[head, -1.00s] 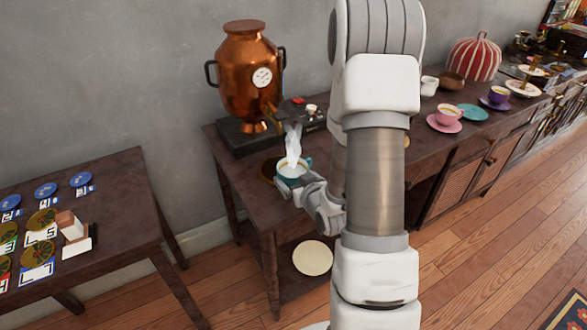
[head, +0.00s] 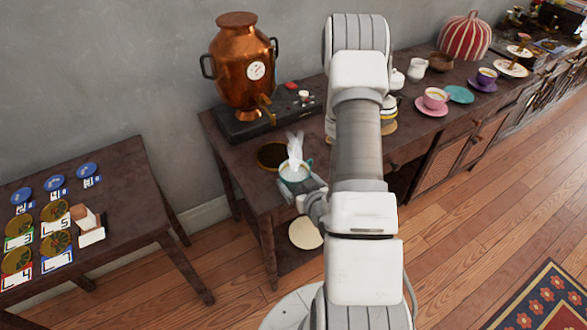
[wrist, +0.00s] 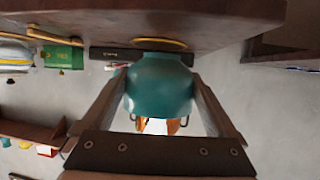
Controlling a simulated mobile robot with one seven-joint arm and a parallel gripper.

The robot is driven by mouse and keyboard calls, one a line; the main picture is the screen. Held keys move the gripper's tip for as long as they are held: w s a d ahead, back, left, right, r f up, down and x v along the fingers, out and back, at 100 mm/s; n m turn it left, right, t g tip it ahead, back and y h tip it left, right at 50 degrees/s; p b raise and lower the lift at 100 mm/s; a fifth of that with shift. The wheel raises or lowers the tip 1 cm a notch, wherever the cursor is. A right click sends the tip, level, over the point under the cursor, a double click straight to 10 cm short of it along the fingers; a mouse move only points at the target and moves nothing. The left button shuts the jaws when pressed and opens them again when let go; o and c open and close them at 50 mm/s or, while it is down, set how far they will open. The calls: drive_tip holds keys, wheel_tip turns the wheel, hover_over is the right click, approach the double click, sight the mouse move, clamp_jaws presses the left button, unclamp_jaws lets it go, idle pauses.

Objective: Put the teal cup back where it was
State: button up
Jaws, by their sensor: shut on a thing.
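The teal cup (head: 293,174), pale inside with white steam above it, is at the near edge of the urn's table in the head view. My gripper (head: 300,186) is shut on it from the near side. In the wrist view the teal cup (wrist: 160,88) fills the space between both fingers of my gripper (wrist: 160,98). It looks upright in the head view. An empty teal saucer (head: 459,95) lies on the long counter at the right, between the pink and purple cups. My arm hides part of the table between.
A copper urn (head: 240,70) with a tap stands behind the cup, with a round dark-gold mat (head: 270,156) in front. A pink cup (head: 434,98) and a purple cup (head: 486,77) flank the teal saucer. A white jug (head: 416,69) stands behind. Open floor lies at right.

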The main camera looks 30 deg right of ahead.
drive_tip(key=shift+s+a+p, duration=0.1)
drive_tip(key=shift+s+p, duration=0.85)
drive_tip(key=shift+p, duration=0.1)
drive_tip(key=shift+r, duration=0.1)
